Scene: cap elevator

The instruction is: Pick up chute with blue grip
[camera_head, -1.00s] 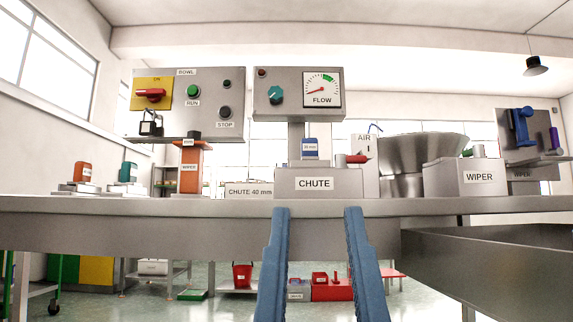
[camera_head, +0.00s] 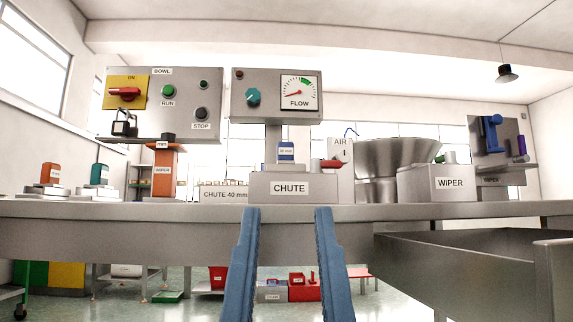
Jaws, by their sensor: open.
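A block labelled CHUTE (camera_head: 262,189) stands on the bench, just beyond my gripper. A small blue grip with a white millimetre label (camera_head: 286,151) stands upright on top of it; the chute part below the grip is mostly hidden in the block. My gripper (camera_head: 287,212) shows as two blue fingers pointing at the bench. It is open and empty, its tips in front of and below the CHUTE block in the picture, apart from the blue grip.
An orange grip (camera_head: 50,173), a teal grip (camera_head: 100,174) and an orange WIPER piece (camera_head: 165,168) stand left. A FLOW panel (camera_head: 276,94) rises behind the blue grip. A metal bowl (camera_head: 390,160) and WIPER block (camera_head: 438,183) stand right. The bench edge (camera_head: 150,211) crosses ahead.

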